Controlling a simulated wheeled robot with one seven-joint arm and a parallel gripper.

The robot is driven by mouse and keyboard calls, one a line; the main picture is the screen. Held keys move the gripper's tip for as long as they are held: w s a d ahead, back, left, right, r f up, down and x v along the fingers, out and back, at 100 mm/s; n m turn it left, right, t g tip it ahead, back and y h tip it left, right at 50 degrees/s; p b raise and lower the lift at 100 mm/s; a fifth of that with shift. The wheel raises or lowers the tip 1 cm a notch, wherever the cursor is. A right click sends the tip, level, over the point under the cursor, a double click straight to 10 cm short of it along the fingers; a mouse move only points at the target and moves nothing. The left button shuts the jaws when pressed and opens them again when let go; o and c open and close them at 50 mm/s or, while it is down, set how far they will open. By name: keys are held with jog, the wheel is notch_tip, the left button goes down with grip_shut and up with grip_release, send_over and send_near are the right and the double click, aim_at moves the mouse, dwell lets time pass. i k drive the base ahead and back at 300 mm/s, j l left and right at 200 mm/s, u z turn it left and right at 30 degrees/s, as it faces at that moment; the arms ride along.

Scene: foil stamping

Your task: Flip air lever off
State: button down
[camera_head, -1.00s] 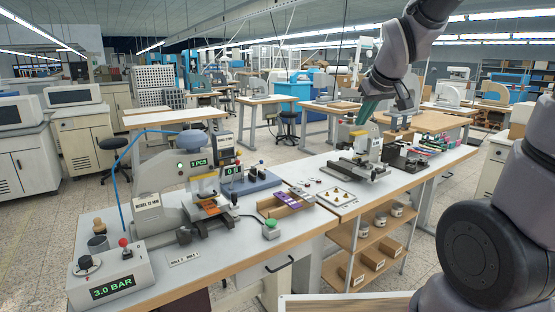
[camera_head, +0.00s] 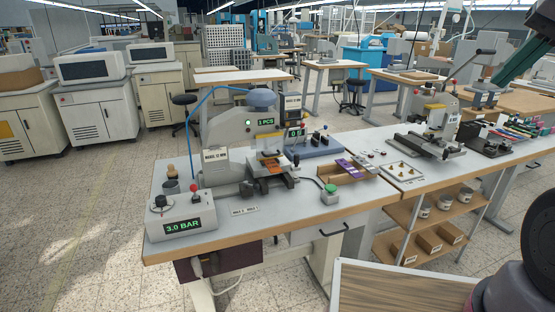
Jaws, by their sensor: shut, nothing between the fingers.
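The air control box (camera_head: 184,216) sits at the left front of the near bench. It has a dark dial and a green display reading 3.0 BAR. The air lever with a red knob (camera_head: 194,188) stands upright on top of the box, right of the dial. A blue hose rises behind it to the stamping press (camera_head: 225,165). My gripper (camera_head: 499,80) is at the upper right edge, its dark green fingers pointing down-left. It is shut and empty, far from the lever.
The near bench (camera_head: 300,217) also holds a green button (camera_head: 330,194), a wooden tray (camera_head: 332,174) and a sign plate. A second press (camera_head: 432,130) stands to the right. A framed wooden board (camera_head: 385,290) is at the front. Open floor lies at left.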

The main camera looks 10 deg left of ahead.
aim_at(193, 187)
jog(key=u, duration=1.65)
